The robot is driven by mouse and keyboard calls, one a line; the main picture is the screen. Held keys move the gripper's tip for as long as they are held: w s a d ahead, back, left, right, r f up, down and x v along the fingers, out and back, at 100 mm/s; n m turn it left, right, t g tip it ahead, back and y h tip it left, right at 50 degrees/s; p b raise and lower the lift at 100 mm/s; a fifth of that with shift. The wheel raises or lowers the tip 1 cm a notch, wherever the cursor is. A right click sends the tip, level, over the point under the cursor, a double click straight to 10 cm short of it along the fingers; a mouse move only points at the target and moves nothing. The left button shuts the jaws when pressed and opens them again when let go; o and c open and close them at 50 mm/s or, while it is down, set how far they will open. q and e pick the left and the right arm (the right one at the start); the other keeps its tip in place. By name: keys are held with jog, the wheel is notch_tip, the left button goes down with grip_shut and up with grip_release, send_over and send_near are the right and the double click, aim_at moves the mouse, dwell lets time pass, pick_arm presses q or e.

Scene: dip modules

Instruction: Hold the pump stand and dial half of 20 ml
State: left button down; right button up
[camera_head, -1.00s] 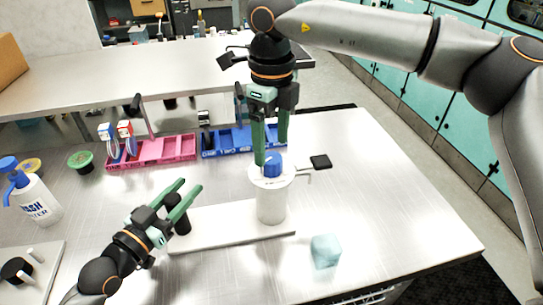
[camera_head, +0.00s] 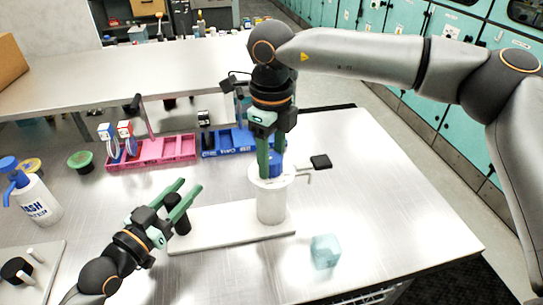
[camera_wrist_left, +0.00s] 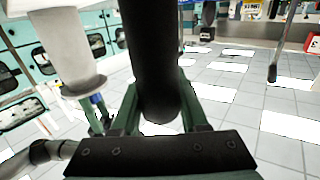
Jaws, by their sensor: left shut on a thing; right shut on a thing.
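The pump stand is a white base plate (camera_head: 220,232) bearing a white cylindrical pump (camera_head: 271,207) and a short black post (camera_head: 182,226). A blue dial (camera_head: 277,170) sits on top of the pump, partly hidden by a finger. My right gripper (camera_head: 270,168) points down from above, shut on the blue dial. My left gripper (camera_head: 191,184) is shut on the black post at the plate's left end. In the left wrist view the black post (camera_wrist_left: 153,60) stands between the green fingers, with the white pump (camera_wrist_left: 70,50) to its left. Any dial markings are too small to read.
A pale blue cube (camera_head: 326,251) lies right of the plate. A small black square (camera_head: 321,162) is beside the pump's spout. Pink bins (camera_head: 165,150) and blue bins (camera_head: 228,141) stand behind, a wash bottle (camera_head: 36,200) at left.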

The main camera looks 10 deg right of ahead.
grip_shut()
jog(key=m, duration=0.4)
jog(key=shift+m, duration=1.9)
jog(key=o, duration=0.7)
grip_release()
